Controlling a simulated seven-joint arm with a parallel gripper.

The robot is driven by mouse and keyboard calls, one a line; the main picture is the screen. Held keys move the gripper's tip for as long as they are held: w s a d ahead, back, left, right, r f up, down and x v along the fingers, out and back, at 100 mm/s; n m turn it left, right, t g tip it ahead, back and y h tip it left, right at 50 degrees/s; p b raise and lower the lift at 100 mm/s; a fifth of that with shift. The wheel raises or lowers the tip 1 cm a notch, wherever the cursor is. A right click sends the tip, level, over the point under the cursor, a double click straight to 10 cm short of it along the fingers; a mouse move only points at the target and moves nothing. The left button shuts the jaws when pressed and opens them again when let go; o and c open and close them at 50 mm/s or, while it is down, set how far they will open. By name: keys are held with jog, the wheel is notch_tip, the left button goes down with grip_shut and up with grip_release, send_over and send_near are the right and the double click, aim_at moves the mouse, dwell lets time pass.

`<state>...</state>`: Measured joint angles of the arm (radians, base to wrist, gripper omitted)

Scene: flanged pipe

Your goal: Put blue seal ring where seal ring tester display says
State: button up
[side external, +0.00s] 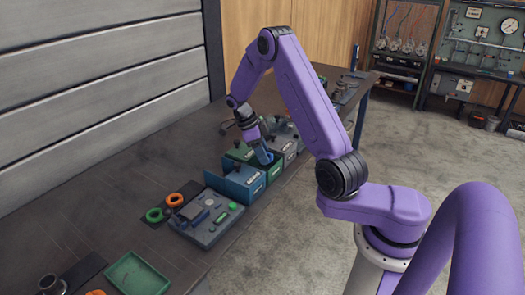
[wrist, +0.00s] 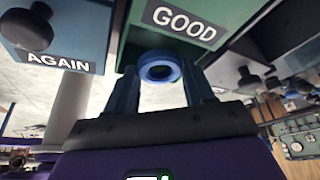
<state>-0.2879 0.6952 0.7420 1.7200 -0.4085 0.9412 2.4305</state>
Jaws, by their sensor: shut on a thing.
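In the wrist view the blue seal ring (wrist: 160,67) is between the two blue fingers of my gripper (wrist: 158,88), which is shut on it. The ring is in front of the green bin (wrist: 130,40) labelled GOOD (wrist: 180,22); its exact height relative to the bin's rim is unclear. In the side view my gripper (side external: 265,157) is at the green bin (side external: 240,153), pointing down. The ring cannot be made out there. The seal ring tester (side external: 205,222) shows a green round light (side external: 233,206); its display text is too small to read.
The blue bin (side external: 238,186), labelled AGAIN (wrist: 58,62), stands beside the green bin. A grey bin (side external: 287,147) is on the other side. A green ring (side external: 154,215) and an orange ring (side external: 175,200) lie by the tester. A green tray (side external: 137,275) is nearer the camera.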

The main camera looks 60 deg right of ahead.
jog(key=shift+f, duration=1.4)
dwell(0.4)
jog(key=o, duration=1.2)
jog(key=shift+w, duration=0.1)
jog(key=shift+c, duration=1.4)
jog(key=shift+o, duration=0.2)
jog(key=shift+o, duration=0.7)
jog(key=shift+v, duration=0.8)
jog(key=shift+s+d+r, duration=0.1)
jog(key=shift+s+r, duration=0.05)
jog(key=shift+r, duration=1.25)
jog(key=shift+s+d+r, duration=0.1)
jog(key=shift+s+r, duration=0.05)
jog(key=shift+r, duration=1.25)
